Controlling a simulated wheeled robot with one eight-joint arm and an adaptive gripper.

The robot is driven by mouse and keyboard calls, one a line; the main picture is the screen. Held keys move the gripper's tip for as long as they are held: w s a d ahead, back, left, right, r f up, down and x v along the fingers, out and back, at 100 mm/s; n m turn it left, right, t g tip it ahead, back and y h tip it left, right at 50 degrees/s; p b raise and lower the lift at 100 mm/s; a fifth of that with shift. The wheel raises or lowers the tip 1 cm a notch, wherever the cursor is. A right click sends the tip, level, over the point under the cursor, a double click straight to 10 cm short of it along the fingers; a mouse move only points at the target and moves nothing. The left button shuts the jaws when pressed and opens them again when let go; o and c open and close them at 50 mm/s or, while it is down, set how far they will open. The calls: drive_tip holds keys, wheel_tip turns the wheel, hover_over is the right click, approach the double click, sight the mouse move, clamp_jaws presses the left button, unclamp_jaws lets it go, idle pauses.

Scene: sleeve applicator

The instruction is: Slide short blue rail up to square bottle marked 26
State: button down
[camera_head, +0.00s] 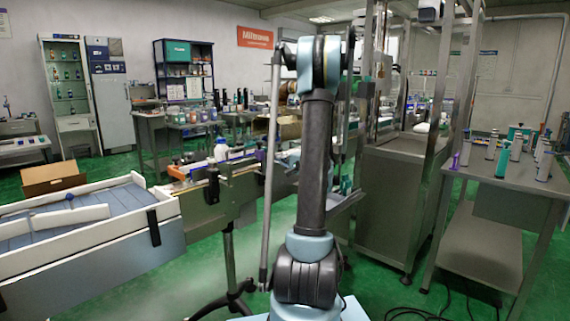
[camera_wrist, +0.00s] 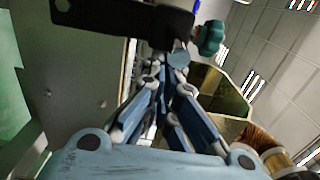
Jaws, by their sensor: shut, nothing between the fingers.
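My gripper (camera_wrist: 170,74) is shut and empty in the wrist view, its blue fingers drawn together. Just beyond the fingertips a dark bar (camera_wrist: 125,20) crosses the top of the view, with a teal knob (camera_wrist: 210,38) at its right end. I cannot tell whether the fingers touch the bar. A small bright blue piece (camera_wrist: 197,5) shows above the knob; I cannot tell if it is the short blue rail. In the head view my upright arm hides the gripper. Several bottles stand on the conveyor behind and left of my arm, but no number 26 is readable.
A conveyor with white side walls (camera_head: 110,234) runs from the left towards the middle. A steel machine frame (camera_head: 400,190) stands right of my arm. A cardboard box (camera_head: 52,178) sits at the left.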

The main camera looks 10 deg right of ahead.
drive_tip(key=shift+x, duration=1.75)
drive_tip(key=shift+x, duration=1.55)
